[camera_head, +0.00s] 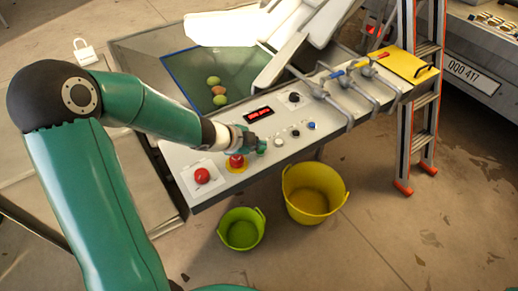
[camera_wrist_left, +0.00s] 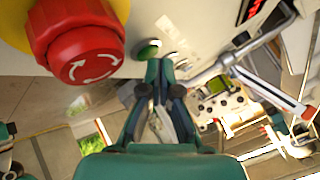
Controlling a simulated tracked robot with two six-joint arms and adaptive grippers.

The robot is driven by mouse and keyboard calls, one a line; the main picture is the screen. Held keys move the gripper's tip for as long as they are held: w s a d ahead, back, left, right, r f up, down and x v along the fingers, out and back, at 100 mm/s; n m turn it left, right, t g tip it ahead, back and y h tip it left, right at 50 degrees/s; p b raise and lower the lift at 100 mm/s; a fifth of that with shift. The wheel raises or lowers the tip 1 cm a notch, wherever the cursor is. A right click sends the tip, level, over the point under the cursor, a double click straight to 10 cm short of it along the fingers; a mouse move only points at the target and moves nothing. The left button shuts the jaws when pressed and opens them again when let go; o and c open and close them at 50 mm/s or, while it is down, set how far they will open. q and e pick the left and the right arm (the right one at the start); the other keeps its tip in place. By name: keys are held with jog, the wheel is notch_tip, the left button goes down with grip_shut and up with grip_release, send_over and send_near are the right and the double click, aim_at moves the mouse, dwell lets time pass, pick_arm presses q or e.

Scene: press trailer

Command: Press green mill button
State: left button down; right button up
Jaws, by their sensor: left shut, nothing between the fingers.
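The control panel (camera_head: 212,143) has a row of small buttons along it. The green button (camera_wrist_left: 148,50) shows in the left wrist view as a dark green disc on the light panel, just beyond my fingertips. My left gripper (camera_wrist_left: 160,66) is shut and empty, its tips close to the button's lower edge; I cannot tell whether they touch it. In the head view my left gripper (camera_head: 258,144) is over the panel, right of the red mushroom button, and mostly covers the green button. My right gripper is in neither view.
A red mushroom button on a yellow base (camera_head: 237,162) is close left of the gripper; another red button (camera_head: 202,175) is farther left. A white button (camera_head: 278,142) is to the right. Lever handles (camera_head: 335,101) rise farther right. A yellow bucket (camera_head: 312,195) and green bucket (camera_head: 241,231) stand below.

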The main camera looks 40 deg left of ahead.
aim_at(259, 152)
pick_arm(q)
jog(key=shift+f+b, duration=0.35)
jog(key=shift+f, duration=0.05)
dwell(0.4)
jog(key=shift+r, duration=0.1)
jog(key=shift+r+p, duration=0.75)
jog(key=shift+p, duration=0.15)
notch_tip(259, 152, up, 5)
jog(key=p, duration=0.5)
dwell(0.7)
